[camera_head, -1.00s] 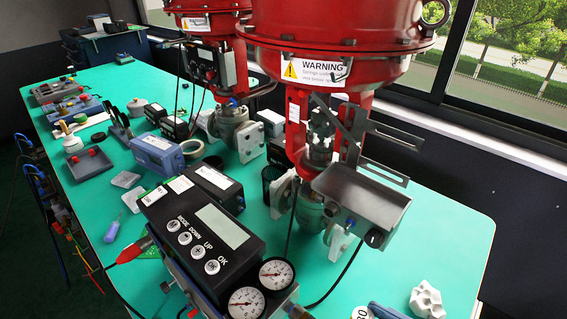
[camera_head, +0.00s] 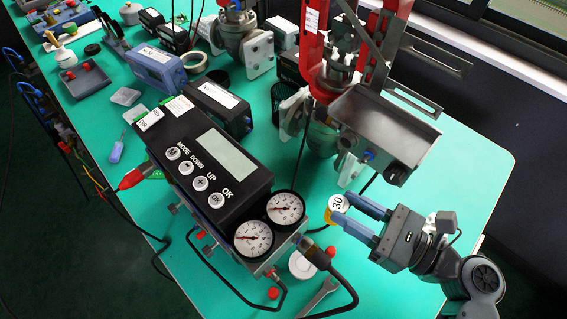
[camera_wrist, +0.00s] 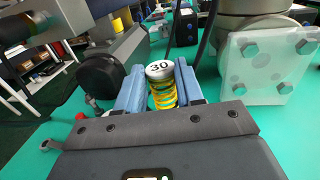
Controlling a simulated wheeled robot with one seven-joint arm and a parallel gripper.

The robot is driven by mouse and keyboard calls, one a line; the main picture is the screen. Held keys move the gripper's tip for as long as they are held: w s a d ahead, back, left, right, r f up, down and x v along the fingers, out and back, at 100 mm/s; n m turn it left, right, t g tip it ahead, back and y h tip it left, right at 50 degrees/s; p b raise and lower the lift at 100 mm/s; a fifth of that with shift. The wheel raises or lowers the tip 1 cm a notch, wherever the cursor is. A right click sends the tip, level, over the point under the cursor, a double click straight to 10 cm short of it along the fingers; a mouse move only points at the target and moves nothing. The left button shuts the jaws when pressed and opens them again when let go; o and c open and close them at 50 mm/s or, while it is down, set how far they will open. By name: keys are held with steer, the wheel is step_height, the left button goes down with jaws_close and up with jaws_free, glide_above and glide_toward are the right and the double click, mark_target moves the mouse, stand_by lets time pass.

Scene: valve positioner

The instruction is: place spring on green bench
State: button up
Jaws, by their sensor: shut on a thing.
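A yellow coil spring (camera_wrist: 163,95) with a white round cap marked "30" is between the blue fingers of my gripper (camera_wrist: 161,92), which is shut on it. In the wrist view the spring stands about upright, cap up. In the head view the cap (camera_head: 339,202) shows at the fingertips, and most of the coil is hidden by a finger. My gripper (camera_head: 346,211) reaches in from the right, over the green bench (camera_head: 465,160). I cannot tell whether the spring's lower end touches the bench.
A black positioner (camera_head: 210,160) with two gauges (camera_head: 268,222) stands left of my gripper. A red valve frame (camera_head: 312,60) with a grey metal bracket (camera_head: 385,130) stands behind it. A white round piece (camera_head: 302,265) and a wrench (camera_head: 318,297) lie nearby. The bench's right part is largely clear.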

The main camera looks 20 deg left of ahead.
steer(key=a, duration=0.4)
steer(key=w+a, duration=0.1)
steer(key=a, duration=0.3)
steer(key=w+a, duration=0.1)
steer(key=a, duration=0.3)
steer(key=shift+a+p, duration=0.25)
steer(key=shift+p, duration=0.15)
steer(key=shift+w+a+f, duration=0.15)
steer(key=shift+a+f, duration=0.25)
steer(key=shift+a, duration=0.3)
step_height(320, 180, down, 3)
steer(key=shift+r, duration=0.2)
steer(key=shift+f, duration=0.15)
steer(key=o, duration=1.1)
steer(key=d, duration=0.4)
steer(key=s+d, duration=0.1)
steer(key=d, duration=0.3)
steer(key=s+d+b, duration=0.1)
steer(key=d, duration=0.3)
